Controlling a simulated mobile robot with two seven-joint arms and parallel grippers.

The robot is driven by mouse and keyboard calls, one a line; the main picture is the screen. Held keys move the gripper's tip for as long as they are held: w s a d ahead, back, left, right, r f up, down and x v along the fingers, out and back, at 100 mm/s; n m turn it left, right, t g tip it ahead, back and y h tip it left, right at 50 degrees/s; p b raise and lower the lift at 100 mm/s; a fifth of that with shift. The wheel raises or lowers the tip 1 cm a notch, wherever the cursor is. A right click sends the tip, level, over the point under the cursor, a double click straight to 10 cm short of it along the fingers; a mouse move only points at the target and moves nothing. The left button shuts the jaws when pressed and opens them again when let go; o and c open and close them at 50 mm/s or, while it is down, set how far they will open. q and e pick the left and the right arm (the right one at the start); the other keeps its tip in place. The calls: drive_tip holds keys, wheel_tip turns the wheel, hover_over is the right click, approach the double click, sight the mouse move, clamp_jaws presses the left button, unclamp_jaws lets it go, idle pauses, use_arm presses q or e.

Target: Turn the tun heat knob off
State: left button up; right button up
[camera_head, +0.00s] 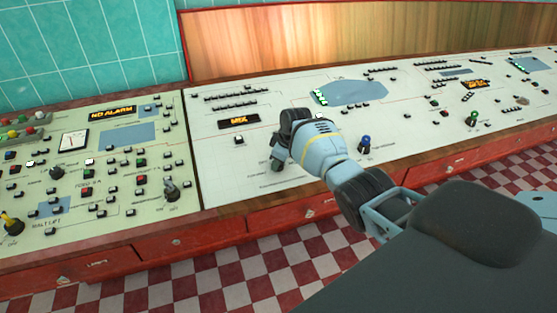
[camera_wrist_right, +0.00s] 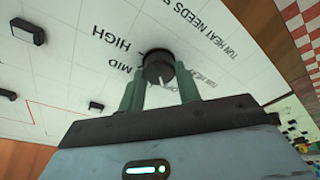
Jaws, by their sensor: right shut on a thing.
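The tun heat knob (camera_wrist_right: 158,67) is a round black knob on the white panel, in the right wrist view. The printed words HIGH and MID stand to its left, and TUN HEAT NEEDS runs above and to its right. My right gripper (camera_wrist_right: 160,88) has its two green fingers on either side of the knob, shut on it. Lettering between and beside the fingers is partly hidden. In the head view my right gripper (camera_head: 277,160) reaches down onto the panel left of the blue knob, and its own wrist hides most of the tun heat knob. My left gripper is not in view.
The white console panel (camera_head: 225,165) carries a MIX display (camera_head: 239,121), a blue knob (camera_head: 364,144) and a green knob (camera_head: 472,118). A left panel (camera_head: 110,215) holds several buttons and a grey knob (camera_head: 171,190). Red drawers line the front edge.

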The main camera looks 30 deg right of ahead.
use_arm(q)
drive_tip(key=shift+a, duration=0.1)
use_arm(e)
drive_tip(key=o, duration=0.9)
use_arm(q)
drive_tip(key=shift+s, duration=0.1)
use_arm(e)
drive_tip(key=shift+o, duration=0.2)
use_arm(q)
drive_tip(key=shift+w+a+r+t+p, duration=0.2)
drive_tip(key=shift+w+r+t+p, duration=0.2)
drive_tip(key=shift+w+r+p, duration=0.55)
use_arm(e)
drive_tip(key=v, duration=0.7)
drive_tip(key=shift+r, duration=0.4)
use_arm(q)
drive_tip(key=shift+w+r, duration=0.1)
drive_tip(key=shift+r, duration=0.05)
use_arm(e)
drive_tip(key=shift+s, duration=0.1)
drive_tip(key=shift+f, duration=0.1)
